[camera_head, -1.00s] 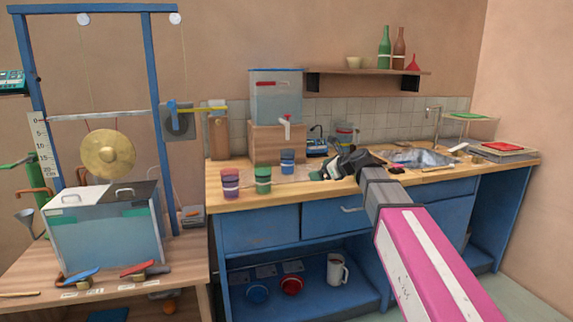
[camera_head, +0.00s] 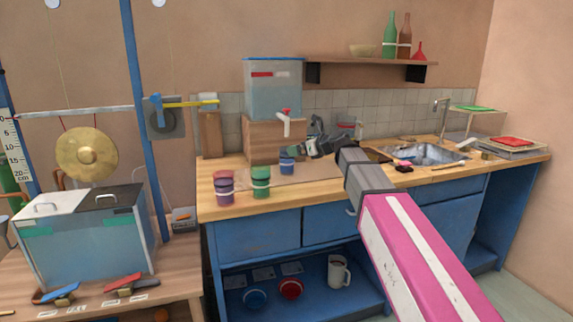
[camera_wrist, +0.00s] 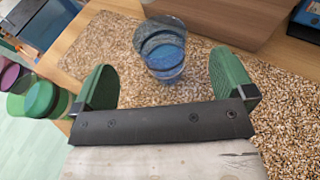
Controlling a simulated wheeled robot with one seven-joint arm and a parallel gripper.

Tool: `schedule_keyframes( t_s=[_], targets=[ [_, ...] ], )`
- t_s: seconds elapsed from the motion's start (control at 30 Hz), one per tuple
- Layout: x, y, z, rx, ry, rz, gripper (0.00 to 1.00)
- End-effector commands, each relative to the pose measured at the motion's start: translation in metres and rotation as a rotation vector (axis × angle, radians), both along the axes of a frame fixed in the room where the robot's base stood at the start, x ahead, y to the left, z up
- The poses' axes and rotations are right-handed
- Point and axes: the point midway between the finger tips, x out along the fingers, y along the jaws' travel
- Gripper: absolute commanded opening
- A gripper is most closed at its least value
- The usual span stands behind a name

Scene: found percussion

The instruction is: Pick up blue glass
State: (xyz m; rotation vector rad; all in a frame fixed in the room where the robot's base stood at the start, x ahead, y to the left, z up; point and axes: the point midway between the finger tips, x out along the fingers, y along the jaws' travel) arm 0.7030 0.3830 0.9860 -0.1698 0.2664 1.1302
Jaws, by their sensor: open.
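The blue glass (camera_head: 287,162) stands on the wooden counter (camera_head: 225,206) below the tap of the clear tank. It also shows in the wrist view (camera_wrist: 163,48), just ahead of my gripper and roughly between the lines of its two fingers. My gripper (camera_wrist: 168,85) is open and empty, with green finger pads spread apart. In the head view my gripper (camera_head: 318,148) is close to the right of the glass. I see no contact between the fingers and the glass.
A purple cup (camera_head: 224,187) and a green cup (camera_head: 261,183) stand left of the blue glass. The tank (camera_head: 273,90) on its wooden block (camera_head: 276,141) stands behind it. A sink (camera_head: 428,154) lies to the right. A speckled mat (camera_wrist: 110,60) lies under the glass.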

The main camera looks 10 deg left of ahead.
Motion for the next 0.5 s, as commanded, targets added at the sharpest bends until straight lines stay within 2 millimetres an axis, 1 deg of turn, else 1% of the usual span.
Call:
schedule_keyframes(
  t_s=[0.03,0.1,0.27,0.37,0.5],
  targets=[
    [0.005,0.008,-0.002,-0.001,0.001,0.002,1.0],
    [0.008,0.014,-0.005,-0.001,0.001,0.001,1.0],
    [0.01,0.021,-0.008,-0.001,0.0,0.0,1.0],
    [0.014,0.03,-0.011,-0.001,0.0,0.001,1.0],
    [0.023,0.048,-0.016,-0.001,0.0,0.001,1.0]
  ],
)
